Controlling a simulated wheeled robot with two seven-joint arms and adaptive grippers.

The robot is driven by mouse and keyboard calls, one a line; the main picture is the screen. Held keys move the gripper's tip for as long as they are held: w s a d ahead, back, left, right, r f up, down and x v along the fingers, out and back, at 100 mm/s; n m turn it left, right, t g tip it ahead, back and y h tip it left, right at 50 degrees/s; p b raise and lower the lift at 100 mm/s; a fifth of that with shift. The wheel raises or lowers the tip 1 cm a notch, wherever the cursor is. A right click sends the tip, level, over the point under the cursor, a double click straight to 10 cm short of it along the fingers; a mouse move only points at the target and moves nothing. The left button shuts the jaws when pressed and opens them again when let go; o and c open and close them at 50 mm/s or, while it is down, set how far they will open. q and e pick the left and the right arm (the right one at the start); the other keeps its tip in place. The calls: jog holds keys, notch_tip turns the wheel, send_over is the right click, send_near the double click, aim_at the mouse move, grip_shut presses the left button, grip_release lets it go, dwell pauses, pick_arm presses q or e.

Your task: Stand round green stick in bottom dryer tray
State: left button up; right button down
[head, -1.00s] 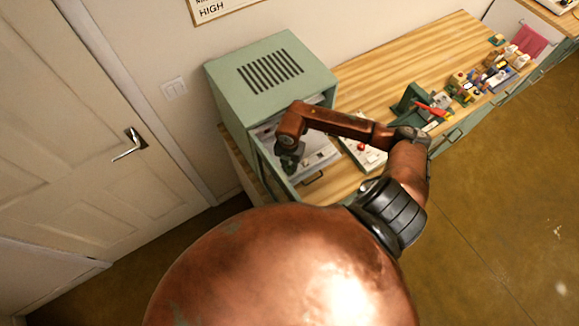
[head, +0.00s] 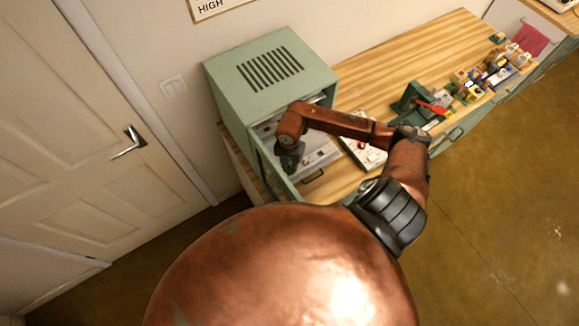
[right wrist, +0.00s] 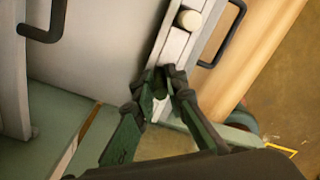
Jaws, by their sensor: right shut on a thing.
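The green dryer (head: 228,100) stands at the left end of the wooden bench, with its front open. A pale tray (head: 322,158) shows at its opening, partly behind my right arm. My right gripper (head: 289,165) points down over the tray at the dryer's front. In the right wrist view its fingertips (right wrist: 165,82) are close together at the pale tray strip (right wrist: 176,45), shut on a small dark green piece, which appears to be the green stick (right wrist: 160,84). The stick is mostly hidden by the fingers, so I cannot tell whether it touches the tray. My left gripper is not in view.
A cream round piece (right wrist: 189,19) sits on the strip near the fingers. Dark handles (right wrist: 228,32) stick out close by. A white panel with red spots (head: 364,153) lies right of the dryer. A green device with a red lever (head: 415,100) stands farther along the bench.

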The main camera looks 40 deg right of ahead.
jog(key=c, duration=1.9)
grip_release()
jog(key=shift+r+p, duration=2.8)
jog(key=shift+r, duration=1.25)
